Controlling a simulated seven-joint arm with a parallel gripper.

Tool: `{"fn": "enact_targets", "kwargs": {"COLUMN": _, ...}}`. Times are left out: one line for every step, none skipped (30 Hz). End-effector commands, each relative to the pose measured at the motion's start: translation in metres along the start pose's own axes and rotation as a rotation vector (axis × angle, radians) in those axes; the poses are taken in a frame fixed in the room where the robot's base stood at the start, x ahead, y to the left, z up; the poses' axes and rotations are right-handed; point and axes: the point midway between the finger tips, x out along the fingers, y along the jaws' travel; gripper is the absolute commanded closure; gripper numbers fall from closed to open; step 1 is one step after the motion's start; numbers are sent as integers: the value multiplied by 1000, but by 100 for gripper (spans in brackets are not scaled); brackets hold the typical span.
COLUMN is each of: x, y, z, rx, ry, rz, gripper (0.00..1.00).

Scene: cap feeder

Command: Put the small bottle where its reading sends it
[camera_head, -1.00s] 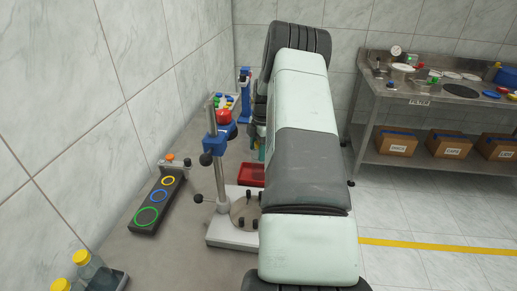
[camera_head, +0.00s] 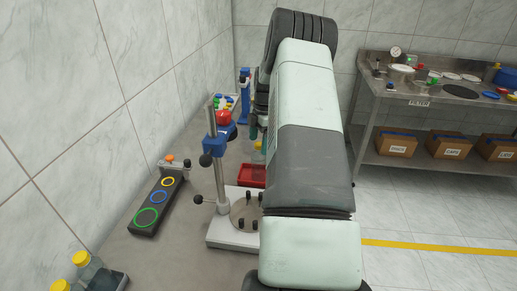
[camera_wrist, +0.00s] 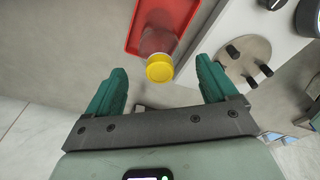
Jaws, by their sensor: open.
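The small bottle (camera_wrist: 158,44) has a clear body and a yellow cap (camera_wrist: 160,68). In the wrist view it appears over the near end of the red tray (camera_wrist: 135,14); whether it stands in the tray I cannot tell. My gripper (camera_wrist: 161,65) is open, with green fingers. The cap appears between the fingertips with a gap on both sides, and nothing is gripped. In the head view the red tray (camera_head: 251,175) shows beside the stand, and my arm hides most of the gripper. A dark block (camera_head: 157,203) bears green, blue and yellow rings.
A stand with a blue clamp and red knob (camera_head: 223,118) rises from a white base (camera_head: 230,234) with a pegged disc, close to the tray. Two yellow-capped bottles (camera_head: 85,270) are at lower left. A steel table (camera_head: 400,95) stands at right, boxes below.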

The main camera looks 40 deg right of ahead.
Motion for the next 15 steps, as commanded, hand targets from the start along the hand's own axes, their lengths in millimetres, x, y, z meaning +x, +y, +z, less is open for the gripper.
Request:
{"fn": "enact_targets", "kwargs": {"x": -13, "y": 1, "z": 1, "rx": 1, "ry": -2, "rz": 4, "gripper": 14}}
{"fn": "enact_targets", "kwargs": {"x": -20, "y": 1, "z": 1, "rx": 1, "ry": -2, "rz": 5, "gripper": 14}}
{"fn": "enact_targets", "kwargs": {"x": -29, "y": 0, "z": 0, "rx": 1, "ry": -1, "rz": 4, "gripper": 14}}
{"fn": "enact_targets", "kwargs": {"x": -35, "y": 1, "z": 1, "rx": 1, "ry": -2, "rz": 5, "gripper": 14}}
{"fn": "enact_targets", "kwargs": {"x": -42, "y": 1, "z": 0, "rx": 0, "ry": -2, "rz": 4, "gripper": 14}}
{"fn": "enact_targets", "kwargs": {"x": -49, "y": 1, "z": 0, "rx": 0, "ry": -2, "rz": 4, "gripper": 14}}
{"fn": "enact_targets", "kwargs": {"x": -54, "y": 0, "z": 0, "rx": 0, "ry": -1, "rz": 2, "gripper": 14}}
{"fn": "enact_targets", "kwargs": {"x": -59, "y": 0, "z": 0, "rx": 0, "ry": -1, "rz": 2, "gripper": 14}}
{"fn": "enact_targets", "kwargs": {"x": -64, "y": 0, "z": 0, "rx": 0, "ry": -2, "rz": 2, "gripper": 14}}
{"fn": "enact_targets", "kwargs": {"x": -68, "y": 0, "z": 0, "rx": 0, "ry": -1, "rz": 2, "gripper": 14}}
{"fn": "enact_targets", "kwargs": {"x": -71, "y": 0, "z": 0, "rx": 0, "ry": -1, "rz": 1, "gripper": 14}}
{"fn": "enact_targets", "kwargs": {"x": -75, "y": 0, "z": 0, "rx": 0, "ry": -1, "rz": 2, "gripper": 14}}
{"fn": "enact_targets", "kwargs": {"x": -77, "y": 0, "z": 0, "rx": 0, "ry": -1, "rz": 1, "gripper": 14}}
{"fn": "enact_targets", "kwargs": {"x": -79, "y": 0, "z": 0, "rx": 0, "ry": 0, "rz": 0, "gripper": 14}}
{"fn": "enact_targets", "kwargs": {"x": -80, "y": 0, "z": 0, "rx": 0, "ry": 0, "rz": 0, "gripper": 14}}
